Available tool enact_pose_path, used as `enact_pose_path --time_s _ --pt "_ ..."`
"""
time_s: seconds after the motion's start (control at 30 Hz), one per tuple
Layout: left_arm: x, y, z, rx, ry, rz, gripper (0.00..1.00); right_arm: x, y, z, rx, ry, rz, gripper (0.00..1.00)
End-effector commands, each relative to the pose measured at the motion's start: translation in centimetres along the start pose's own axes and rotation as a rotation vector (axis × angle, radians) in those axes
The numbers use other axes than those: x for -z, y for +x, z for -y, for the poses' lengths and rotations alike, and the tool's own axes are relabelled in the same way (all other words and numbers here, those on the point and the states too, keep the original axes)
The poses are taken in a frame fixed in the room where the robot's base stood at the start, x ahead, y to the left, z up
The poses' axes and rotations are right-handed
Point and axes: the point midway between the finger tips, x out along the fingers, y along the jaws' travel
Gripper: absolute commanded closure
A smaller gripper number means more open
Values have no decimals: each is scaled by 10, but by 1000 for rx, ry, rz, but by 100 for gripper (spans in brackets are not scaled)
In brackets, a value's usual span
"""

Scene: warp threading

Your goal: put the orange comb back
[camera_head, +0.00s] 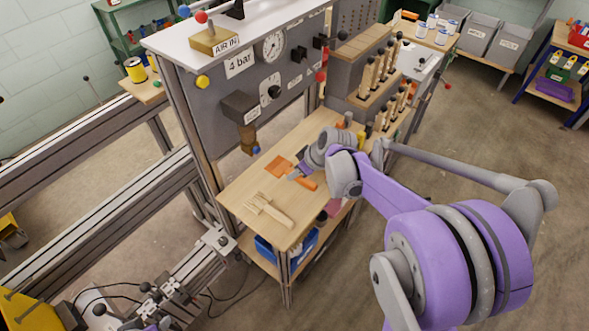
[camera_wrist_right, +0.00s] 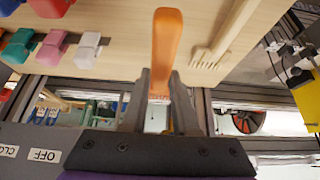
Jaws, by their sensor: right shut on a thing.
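My right gripper (camera_head: 297,174) is low over the wooden bench top and shut on the orange comb (camera_head: 308,184). In the right wrist view the comb (camera_wrist_right: 166,50) points straight out from between the two fingers (camera_wrist_right: 160,98), with its smooth orange end outward. Its gripped end is partly hidden by the fingers. I cannot tell whether the comb touches the bench. A flat orange patch (camera_head: 279,167) lies on the bench just left of the gripper.
A pale wooden fork-like comb (camera_head: 270,211) lies on the bench's near part; it also shows in the right wrist view (camera_wrist_right: 225,40). Coloured blocks, one pink (camera_wrist_right: 54,48), line the bench edge. The grey gauge panel (camera_head: 262,75) stands behind. A rack of wooden-handled tools (camera_head: 372,75) is behind the arm.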

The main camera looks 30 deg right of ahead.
Motion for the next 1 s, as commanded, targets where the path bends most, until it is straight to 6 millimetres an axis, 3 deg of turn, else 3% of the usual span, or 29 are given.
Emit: enact_pose_path --time_s 0.5,1.0 --pt "-28 42 0 0 0 17 50 -32 55 0 0 0 0 100" --pt "-31 47 0 0 0 19 50 -36 63 0 0 0 -1 100"
